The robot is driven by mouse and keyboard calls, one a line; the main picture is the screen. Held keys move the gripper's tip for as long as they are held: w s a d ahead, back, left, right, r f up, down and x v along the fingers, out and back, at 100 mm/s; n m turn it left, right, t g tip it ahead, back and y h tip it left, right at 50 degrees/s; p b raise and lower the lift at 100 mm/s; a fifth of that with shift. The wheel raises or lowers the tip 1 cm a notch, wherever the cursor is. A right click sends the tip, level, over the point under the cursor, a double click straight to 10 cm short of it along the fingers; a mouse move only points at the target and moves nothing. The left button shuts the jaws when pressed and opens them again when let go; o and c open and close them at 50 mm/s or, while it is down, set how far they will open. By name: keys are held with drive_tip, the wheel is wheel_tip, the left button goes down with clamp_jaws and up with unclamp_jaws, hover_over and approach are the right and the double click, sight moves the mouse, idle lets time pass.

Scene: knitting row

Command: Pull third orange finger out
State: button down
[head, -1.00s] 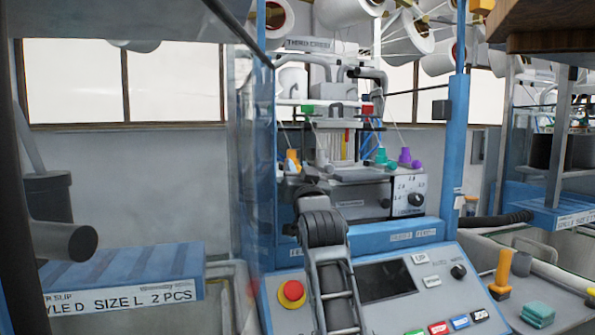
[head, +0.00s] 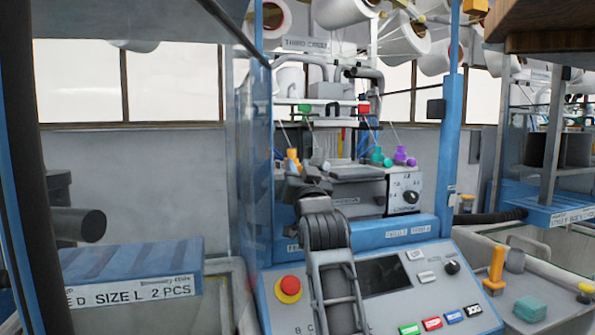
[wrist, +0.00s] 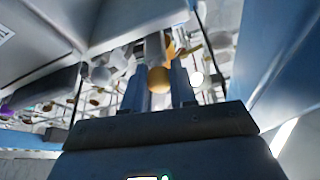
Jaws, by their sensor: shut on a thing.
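The orange finger (head: 293,158) is a small upright piece at the left of the knitting machine's bed. In the wrist view its rounded orange end (wrist: 160,79) sits between the two blue fingers of my gripper (wrist: 159,88), which are shut on it. In the head view my arm rises in front of the machine and my gripper (head: 303,180) is just below the orange finger. My own wrist hides the fingertips and the contact there.
A teal piece (head: 380,157) and a purple piece (head: 404,156) stand further right on the machine. A blue post (head: 452,150) and a clear panel (head: 250,150) flank the opening. The control panel (head: 385,285) with a red button (head: 289,287) lies below.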

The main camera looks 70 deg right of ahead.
drive_tip(key=c, duration=0.9)
unclamp_jaws()
drive_tip(key=shift+s, duration=0.1)
drive_tip(key=shift+a, duration=0.1)
drive_tip(key=b+v, duration=0.2)
drive_tip(key=v, duration=0.5)
drive_tip(key=shift+s+a, duration=0.2)
drive_tip(key=shift+a, duration=0.05)
drive_tip(key=shift+f, duration=0.15)
